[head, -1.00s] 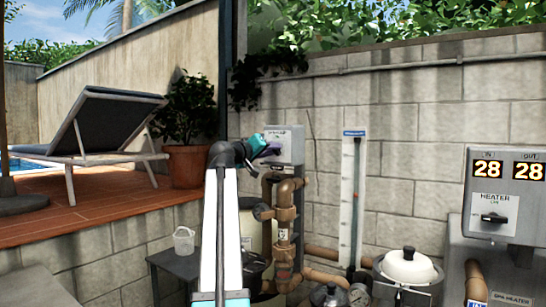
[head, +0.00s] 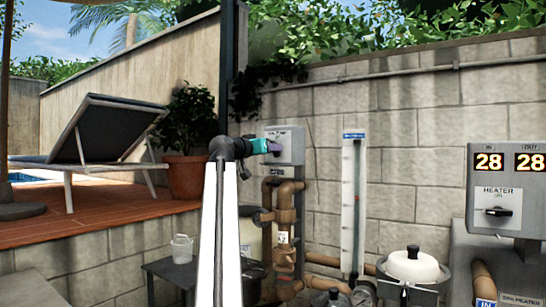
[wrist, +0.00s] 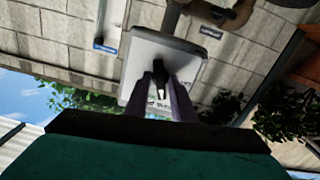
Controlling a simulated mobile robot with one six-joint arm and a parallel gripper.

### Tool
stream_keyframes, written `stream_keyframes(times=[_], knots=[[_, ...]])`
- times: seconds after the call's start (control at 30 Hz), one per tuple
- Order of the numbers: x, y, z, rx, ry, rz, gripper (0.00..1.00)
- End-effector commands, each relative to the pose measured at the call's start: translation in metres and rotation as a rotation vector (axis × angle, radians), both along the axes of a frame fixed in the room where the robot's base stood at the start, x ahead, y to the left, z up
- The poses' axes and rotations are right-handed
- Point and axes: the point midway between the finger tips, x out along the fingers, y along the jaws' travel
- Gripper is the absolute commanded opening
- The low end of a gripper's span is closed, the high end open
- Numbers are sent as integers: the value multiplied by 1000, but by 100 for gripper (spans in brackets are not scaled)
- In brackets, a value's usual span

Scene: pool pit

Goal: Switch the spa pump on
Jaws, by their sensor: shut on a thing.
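The spa pump's grey switch box (head: 291,145) is on the block wall above the brown pipes. It has a label along its top, too small to read. In the wrist view the box (wrist: 184,56) appears upside down, with a black rotary knob (wrist: 160,78) on its face. My gripper (head: 276,148) is at the front of the box, and its teal body looks about level. In the wrist view the two purplish fingers of my gripper (wrist: 162,90) are shut on the knob, one on each side. The knob's long axis runs roughly up and down in that view.
Brown pipes with a valve (head: 284,217) run below the box. A clear vertical tube (head: 350,205) stands to the right. The heater panel (head: 505,195) reads 28 and 28 at far right. A dark table with a white bucket (head: 182,248) is at lower left.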

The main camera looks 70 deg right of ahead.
Motion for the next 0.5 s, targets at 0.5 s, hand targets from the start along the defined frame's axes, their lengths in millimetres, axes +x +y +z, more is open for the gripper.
stream_keyframes(times=[0.5], knots=[[0, 1, -2, -45, -188, -1, 1]])
